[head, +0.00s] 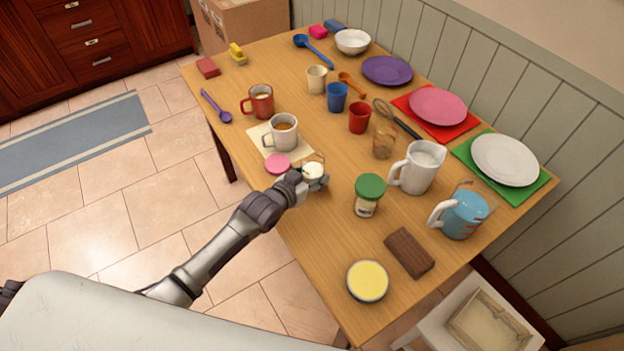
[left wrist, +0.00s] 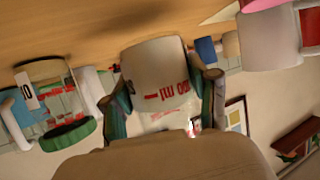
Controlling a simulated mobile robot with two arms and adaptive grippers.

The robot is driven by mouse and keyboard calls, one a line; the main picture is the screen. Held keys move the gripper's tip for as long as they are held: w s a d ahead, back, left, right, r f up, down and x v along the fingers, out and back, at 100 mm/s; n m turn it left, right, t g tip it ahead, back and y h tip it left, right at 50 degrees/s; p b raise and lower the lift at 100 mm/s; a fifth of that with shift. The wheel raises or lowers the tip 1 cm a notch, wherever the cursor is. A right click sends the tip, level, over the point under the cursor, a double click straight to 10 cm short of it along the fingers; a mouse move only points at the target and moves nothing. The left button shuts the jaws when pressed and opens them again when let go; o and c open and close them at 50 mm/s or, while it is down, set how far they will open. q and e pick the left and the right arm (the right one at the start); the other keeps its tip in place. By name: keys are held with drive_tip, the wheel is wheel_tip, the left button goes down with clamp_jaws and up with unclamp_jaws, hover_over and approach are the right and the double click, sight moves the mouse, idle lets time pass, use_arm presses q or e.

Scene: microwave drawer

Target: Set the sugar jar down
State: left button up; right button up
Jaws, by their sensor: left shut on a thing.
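My left gripper (head: 314,184) is at the near-left edge of the wooden table, shut on a small clear jar with white contents (head: 313,169), which I take as the sugar jar. In the left wrist view the jar (left wrist: 155,72) sits between the two fingers (left wrist: 162,95), with red measuring marks on its side. That view is upside down. A dark shadow lies on the table apart from the jar, so it seems to be held a little above the top. My right gripper is not in view.
A pink disc (head: 277,164) and a white mug (head: 281,132) on a cream mat are close behind the gripper. A green-lidded jar (head: 369,195) stands to the right, with a white pitcher (head: 418,167) beyond. Bare wood lies between gripper, green-lidded jar and yellow-topped bowl (head: 367,281).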

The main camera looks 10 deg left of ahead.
use_arm(q)
drive_tip(key=shift+f, duration=1.05)
drive_tip(key=shift+f, duration=0.15)
drive_tip(key=o, duration=1.3)
drive_tip(key=shift+r, duration=0.2)
drive_tip(key=shift+s+a, duration=0.1)
drive_tip(key=shift+s, duration=0.25)
drive_tip(key=v, duration=1.1)
drive_tip(key=shift+s+r, duration=0.1)
drive_tip(key=shift+s, duration=0.05)
